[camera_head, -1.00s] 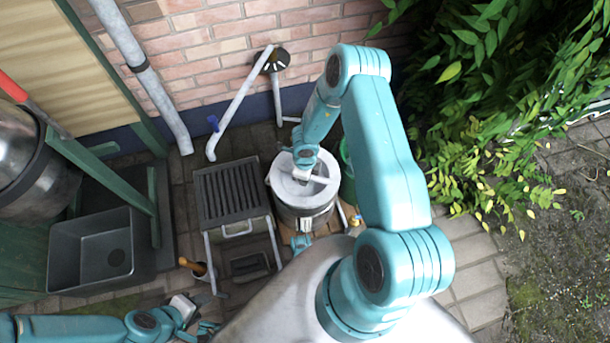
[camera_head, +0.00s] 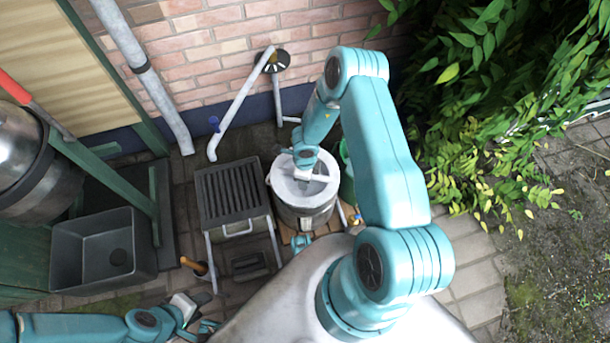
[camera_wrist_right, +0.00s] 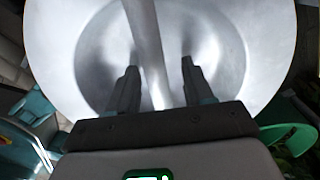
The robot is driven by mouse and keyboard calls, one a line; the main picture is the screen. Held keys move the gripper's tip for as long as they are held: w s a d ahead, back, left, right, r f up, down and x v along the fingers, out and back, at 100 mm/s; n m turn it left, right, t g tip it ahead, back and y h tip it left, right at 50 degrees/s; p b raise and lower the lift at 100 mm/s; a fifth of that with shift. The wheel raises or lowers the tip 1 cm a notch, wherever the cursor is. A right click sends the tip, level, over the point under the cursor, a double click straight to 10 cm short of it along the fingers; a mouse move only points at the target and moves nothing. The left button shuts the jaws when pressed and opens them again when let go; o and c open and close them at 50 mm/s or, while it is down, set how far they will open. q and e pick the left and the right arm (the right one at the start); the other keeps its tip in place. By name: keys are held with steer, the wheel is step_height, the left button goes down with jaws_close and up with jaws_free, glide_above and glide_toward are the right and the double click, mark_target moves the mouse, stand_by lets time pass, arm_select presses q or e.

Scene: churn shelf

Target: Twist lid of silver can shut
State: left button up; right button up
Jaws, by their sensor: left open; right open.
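My left gripper (camera_head: 200,314) is open and empty at the bottom left, away from the can.
A slatted grey rack (camera_head: 233,190) stands just left of the can. A green bucket (camera_head: 347,185) is close on its right. A dark basin (camera_head: 100,255) is farther left, and a wooden-handled tool (camera_head: 194,265) lies near my left gripper. A brick wall (camera_head: 225,45) stands behind.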

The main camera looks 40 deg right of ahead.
steer(key=shift+r, duration=0.35)
step_height(320, 180, up, 16)
steer(key=p, duration=0.8)
steer(key=shift+f, duration=0.2)
